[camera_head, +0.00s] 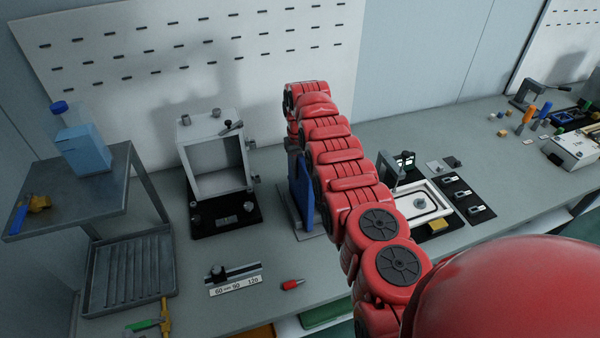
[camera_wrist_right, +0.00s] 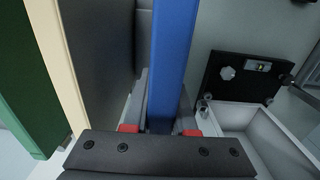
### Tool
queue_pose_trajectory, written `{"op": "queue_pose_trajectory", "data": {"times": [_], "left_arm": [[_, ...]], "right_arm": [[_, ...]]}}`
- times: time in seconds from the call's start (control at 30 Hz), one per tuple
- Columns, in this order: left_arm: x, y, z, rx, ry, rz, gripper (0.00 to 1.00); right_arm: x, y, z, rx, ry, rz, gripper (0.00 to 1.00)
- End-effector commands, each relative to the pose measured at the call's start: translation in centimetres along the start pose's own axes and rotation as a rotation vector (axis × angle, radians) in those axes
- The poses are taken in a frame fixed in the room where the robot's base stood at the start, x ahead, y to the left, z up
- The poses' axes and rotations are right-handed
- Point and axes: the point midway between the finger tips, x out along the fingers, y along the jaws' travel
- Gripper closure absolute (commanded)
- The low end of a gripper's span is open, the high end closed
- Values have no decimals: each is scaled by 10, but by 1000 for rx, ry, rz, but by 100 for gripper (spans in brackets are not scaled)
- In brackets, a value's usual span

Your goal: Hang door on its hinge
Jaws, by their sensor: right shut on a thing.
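The door is a blue panel (camera_head: 305,190) standing upright just right of the box fixture. It also shows edge-on in the right wrist view (camera_wrist_right: 172,50). The fixture is a grey open-fronted box (camera_head: 250,160) on a black base (camera_head: 225,218), with small hinge parts on its right side (camera_head: 254,179). In the wrist view the box (camera_wrist_right: 245,112) lies right of the door, apart from it. My right gripper (camera_wrist_right: 160,130) is shut on the door, its red-tipped fingers on either side. In the head view my red arm hides much of the door. My left gripper is out of view.
A grey plate (camera_head: 294,222) lies at the door's foot; I cannot tell if they touch. A scale block (camera_head: 235,280) and red-tipped tool (camera_head: 292,285) lie in front. A shelf with a blue bottle (camera_head: 82,150) stands left. A framed tray (camera_head: 440,200) sits right of my arm.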

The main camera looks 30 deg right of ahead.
Motion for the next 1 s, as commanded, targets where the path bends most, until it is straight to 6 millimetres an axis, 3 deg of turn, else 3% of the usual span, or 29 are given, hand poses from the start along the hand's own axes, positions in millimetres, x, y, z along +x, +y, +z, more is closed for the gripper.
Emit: {"op": "queue_pose_trajectory", "data": {"times": [0.1,0.4,0.47,0.6,1.0], "left_arm": [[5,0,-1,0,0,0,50],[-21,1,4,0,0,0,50],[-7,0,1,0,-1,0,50],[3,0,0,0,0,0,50],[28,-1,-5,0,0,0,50]], "right_arm": [[-15,1,-2,1,9,0,100],[-65,0,-2,0,11,0,100],[-80,0,-1,0,5,0,100],[-96,0,-1,2,7,0,100],[-121,0,-1,1,8,0,100]]}}
